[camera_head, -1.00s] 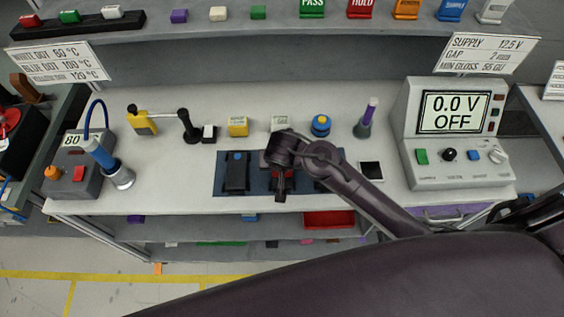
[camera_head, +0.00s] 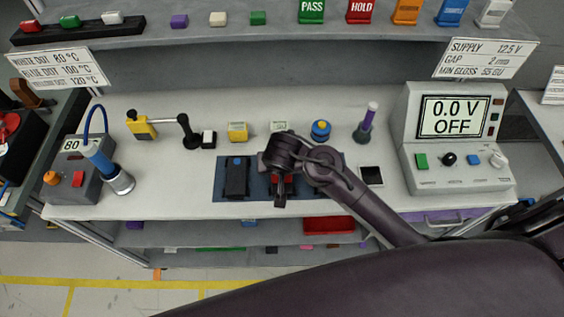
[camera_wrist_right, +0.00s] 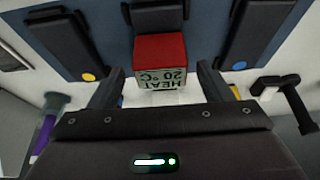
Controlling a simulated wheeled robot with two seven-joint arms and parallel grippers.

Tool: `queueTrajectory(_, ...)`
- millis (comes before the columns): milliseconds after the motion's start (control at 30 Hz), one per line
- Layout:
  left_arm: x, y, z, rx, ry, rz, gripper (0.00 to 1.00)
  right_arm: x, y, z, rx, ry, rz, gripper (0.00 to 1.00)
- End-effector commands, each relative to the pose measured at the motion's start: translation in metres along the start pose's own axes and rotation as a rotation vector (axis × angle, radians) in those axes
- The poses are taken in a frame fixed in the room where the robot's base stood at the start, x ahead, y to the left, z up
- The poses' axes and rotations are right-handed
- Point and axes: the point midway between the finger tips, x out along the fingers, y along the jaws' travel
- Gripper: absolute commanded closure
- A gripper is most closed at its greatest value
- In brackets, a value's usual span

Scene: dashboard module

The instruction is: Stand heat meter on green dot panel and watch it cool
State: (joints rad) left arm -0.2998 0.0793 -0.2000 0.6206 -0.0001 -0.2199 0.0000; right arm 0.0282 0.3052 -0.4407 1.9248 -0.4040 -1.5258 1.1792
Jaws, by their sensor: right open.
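The red heat meter (camera_wrist_right: 160,55) with a pale "HEAT 20 °C" display is in the middle of the right wrist view. It stands at the dark middle panel (camera_wrist_right: 160,14), whose dot I cannot see. In the head view the red of the heat meter (camera_head: 288,184) shows beside my right gripper (camera_head: 279,199), which hides much of it. My right gripper (camera_wrist_right: 158,88) is open, its fingers spread on either side of the heat meter, with gaps showing. No green dot shows on any panel. My left gripper is out of view.
A blue-dot panel (camera_head: 236,178) stands to the left on the blue mat (camera_head: 218,184); a yellow-dot panel (camera_wrist_right: 62,42) shows in the wrist view. A yellow block (camera_head: 237,131), blue-topped jar (camera_head: 320,131) and purple-topped probe (camera_head: 367,122) stand behind. A supply unit (camera_head: 450,175) stands at right.

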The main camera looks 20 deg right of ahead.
Motion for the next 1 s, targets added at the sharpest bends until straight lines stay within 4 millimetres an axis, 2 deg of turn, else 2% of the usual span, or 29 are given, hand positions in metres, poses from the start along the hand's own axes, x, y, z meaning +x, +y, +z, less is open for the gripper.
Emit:
queueTrajectory(200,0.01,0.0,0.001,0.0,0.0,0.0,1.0,-0.048,-0.002,0.001,0.003,0.001,-0.006,0.28)
queueTrajectory(433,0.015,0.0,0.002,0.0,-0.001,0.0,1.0,-0.084,-0.001,0.0,0.002,0.002,-0.003,0.28)
queueTrajectory(600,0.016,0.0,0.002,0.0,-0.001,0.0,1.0,-0.094,-0.001,0.0,0.0,0.0,-0.002,0.28)
queueTrajectory(1000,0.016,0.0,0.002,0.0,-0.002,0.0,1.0,-0.095,-0.001,0.0,0.0,0.0,-0.001,0.28)
